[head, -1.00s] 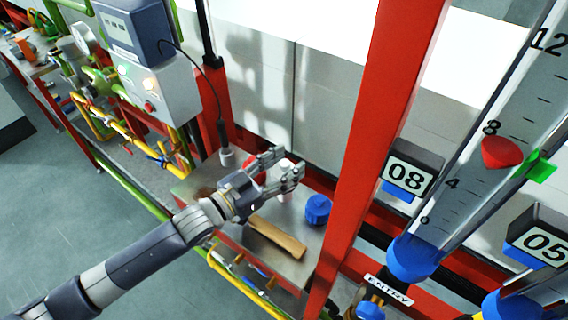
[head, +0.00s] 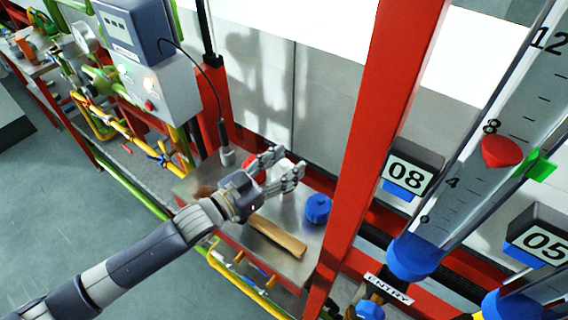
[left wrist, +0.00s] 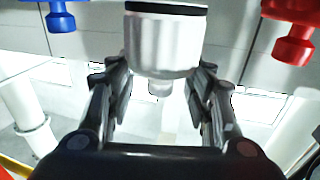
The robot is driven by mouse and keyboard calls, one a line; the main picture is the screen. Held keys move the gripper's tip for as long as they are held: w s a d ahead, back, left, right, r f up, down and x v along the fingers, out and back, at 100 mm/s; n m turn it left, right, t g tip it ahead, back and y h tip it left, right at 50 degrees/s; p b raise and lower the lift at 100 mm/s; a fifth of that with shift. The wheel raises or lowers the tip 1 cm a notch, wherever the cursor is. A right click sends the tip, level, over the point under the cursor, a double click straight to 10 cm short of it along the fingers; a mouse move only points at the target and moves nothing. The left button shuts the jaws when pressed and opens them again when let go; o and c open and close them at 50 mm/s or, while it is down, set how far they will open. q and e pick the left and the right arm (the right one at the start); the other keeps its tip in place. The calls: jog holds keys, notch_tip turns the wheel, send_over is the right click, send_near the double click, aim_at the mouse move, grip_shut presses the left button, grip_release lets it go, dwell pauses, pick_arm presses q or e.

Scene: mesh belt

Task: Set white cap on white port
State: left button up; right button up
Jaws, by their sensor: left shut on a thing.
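My left gripper (head: 288,164) is over the metal tray (head: 283,268), its fingers around a white thing that its own fingers mostly hide. In the left wrist view, the white cap (left wrist: 163,45), with a dark band at its top edge, sits between the two fingers. The gripper is shut on it. A blue cap (head: 318,208) stands on the tray to the right of the gripper, and a red cap (head: 283,163) shows behind the fingers. In the wrist view, the blue one (left wrist: 60,17) is upper left and the red one (left wrist: 292,40) upper right. I cannot make out a white port.
A wooden-handled tool (head: 277,237) lies at the tray's front. A red upright post (head: 375,130) stands right of the tray. Beyond it are scaled tubes with blue ends (head: 415,257). A grey control box (head: 150,90) stands on the left.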

jog(key=shift+r, duration=0.1)
jog(key=shift+r+p, duration=0.15)
jog(key=shift+p, duration=0.15)
jog(key=shift+r+p, duration=0.3)
dwell(2.3)
jog(key=shift+r, duration=0.15)
dwell(0.4)
